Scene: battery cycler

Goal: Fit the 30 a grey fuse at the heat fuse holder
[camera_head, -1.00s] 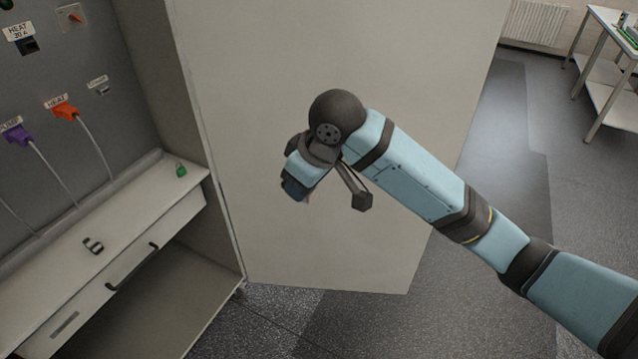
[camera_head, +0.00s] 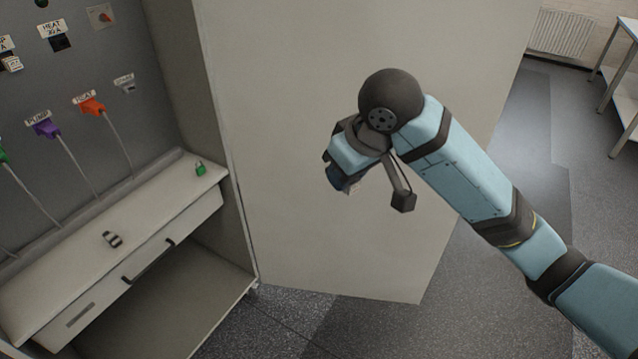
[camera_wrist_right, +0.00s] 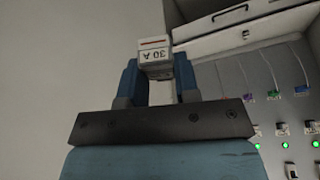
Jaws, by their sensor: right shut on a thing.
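A grey fuse marked 30 A (camera_wrist_right: 155,55) sits between the fingers of my right gripper (camera_wrist_right: 157,80) in the right wrist view, and the gripper is shut on it. The heat fuse holder (camera_head: 60,43), a dark slot under a "HEAT 30 A" label (camera_head: 52,30), is on the grey panel at the upper left. My left gripper is not in view.
Purple (camera_head: 46,128) and orange (camera_head: 92,106) plugs with cables stick out of the panel. A small dark clip-like part (camera_head: 112,239) and a green padlock (camera_head: 200,169) lie on the shelf (camera_head: 60,275). The large door panel (camera_head: 300,230) stands right of the cabinet.

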